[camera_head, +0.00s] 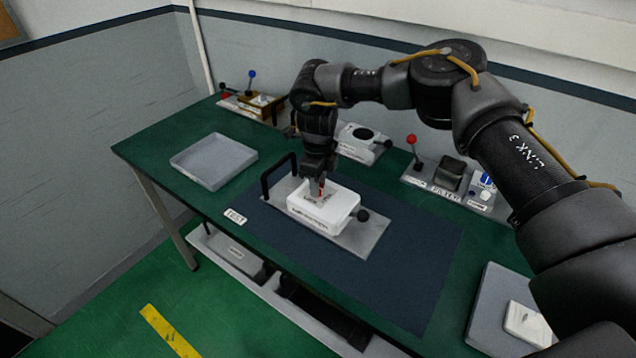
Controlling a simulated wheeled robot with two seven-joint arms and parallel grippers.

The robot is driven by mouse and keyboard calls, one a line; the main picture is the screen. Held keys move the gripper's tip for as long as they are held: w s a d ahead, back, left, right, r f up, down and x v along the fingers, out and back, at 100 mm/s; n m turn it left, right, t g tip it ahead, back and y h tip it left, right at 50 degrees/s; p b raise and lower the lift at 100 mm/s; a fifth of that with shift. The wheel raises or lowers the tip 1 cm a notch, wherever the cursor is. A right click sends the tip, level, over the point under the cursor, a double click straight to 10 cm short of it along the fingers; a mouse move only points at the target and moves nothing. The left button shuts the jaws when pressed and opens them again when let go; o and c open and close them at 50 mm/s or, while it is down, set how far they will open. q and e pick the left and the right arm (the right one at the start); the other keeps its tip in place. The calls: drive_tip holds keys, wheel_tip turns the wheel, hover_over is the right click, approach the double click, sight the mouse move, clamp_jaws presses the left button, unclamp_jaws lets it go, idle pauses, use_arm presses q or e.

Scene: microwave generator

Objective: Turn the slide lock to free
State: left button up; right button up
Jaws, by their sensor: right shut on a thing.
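A white box-shaped device (340,210) sits on a grey metal plate (372,236) on the dark blue mat. A small reddish part, likely the slide lock (321,190), shows on its top under my right gripper. My right gripper (321,184) points down from above and is shut on this part. Its fingers hide most of the part, so its position cannot be read. A black handle (279,176) stands at the plate's left end, and a black knob (363,215) is on the device's right side. My left gripper is not in view.
A grey tray (213,160) lies on the green table's left. Another tray (487,308) with a white item (527,324) is at the front right. Lever and switch panels (447,184) line the back edge. The blue mat (405,283) is bare in front.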

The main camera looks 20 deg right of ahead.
idle(0.3)
drive_tip(key=o, duration=1)
wheel_tip(320, 180, up, 11)
drive_tip(key=shift+b, duration=1.2)
